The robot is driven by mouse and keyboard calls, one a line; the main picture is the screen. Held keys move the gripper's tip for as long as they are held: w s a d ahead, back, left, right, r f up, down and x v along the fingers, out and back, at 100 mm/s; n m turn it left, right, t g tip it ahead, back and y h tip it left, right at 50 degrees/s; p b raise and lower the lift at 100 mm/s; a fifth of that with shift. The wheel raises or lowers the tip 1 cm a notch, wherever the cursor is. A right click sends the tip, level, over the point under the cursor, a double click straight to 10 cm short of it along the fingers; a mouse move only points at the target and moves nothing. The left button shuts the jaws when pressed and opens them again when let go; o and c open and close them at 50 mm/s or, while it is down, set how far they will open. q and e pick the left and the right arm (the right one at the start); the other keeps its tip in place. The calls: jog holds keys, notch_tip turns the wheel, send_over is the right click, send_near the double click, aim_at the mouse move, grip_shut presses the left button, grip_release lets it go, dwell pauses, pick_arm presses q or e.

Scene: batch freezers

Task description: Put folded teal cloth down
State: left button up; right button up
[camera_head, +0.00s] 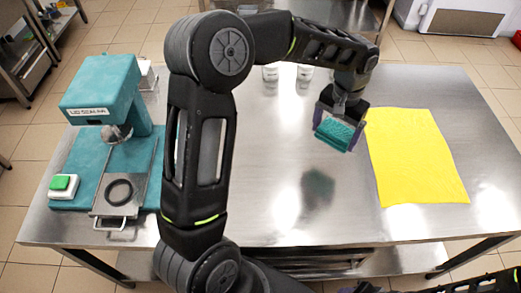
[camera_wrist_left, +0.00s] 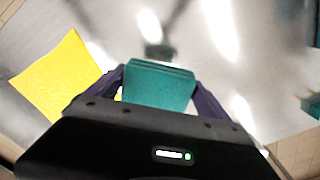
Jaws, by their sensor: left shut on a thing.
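The folded teal cloth (camera_head: 336,134) is held above the steel table, just left of the yellow cloth (camera_head: 415,155). My left gripper (camera_head: 340,122) is shut on it, with a purple finger on each side. In the left wrist view the folded teal cloth (camera_wrist_left: 158,84) sits between the fingers of my left gripper (camera_wrist_left: 160,90), its folded layers showing. A dark reflection of it lies on the table below, apart from the cloth.
A teal machine (camera_head: 105,95) with a green button (camera_head: 62,184) stands on the left of the steel table (camera_head: 280,205). Clear glasses (camera_head: 303,74) stand near the back edge, partly behind my left arm. The table's middle and front are clear.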

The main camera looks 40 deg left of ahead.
pick_arm(q)
jog(key=s+a+m, duration=0.4)
jog(key=a+m, duration=0.1)
jog(key=a, duration=0.5)
jog(key=m, duration=0.5)
send_over(260, 151)
jog(key=shift+f+p, duration=0.3)
jog(key=shift+f, duration=0.1)
notch_tip(260, 151, down, 6)
jog(key=shift+p, duration=0.35)
jog(key=shift+f, duration=0.1)
notch_tip(260, 151, down, 3)
jog(key=shift+d, duration=0.1)
jog(key=shift+f, duration=0.3)
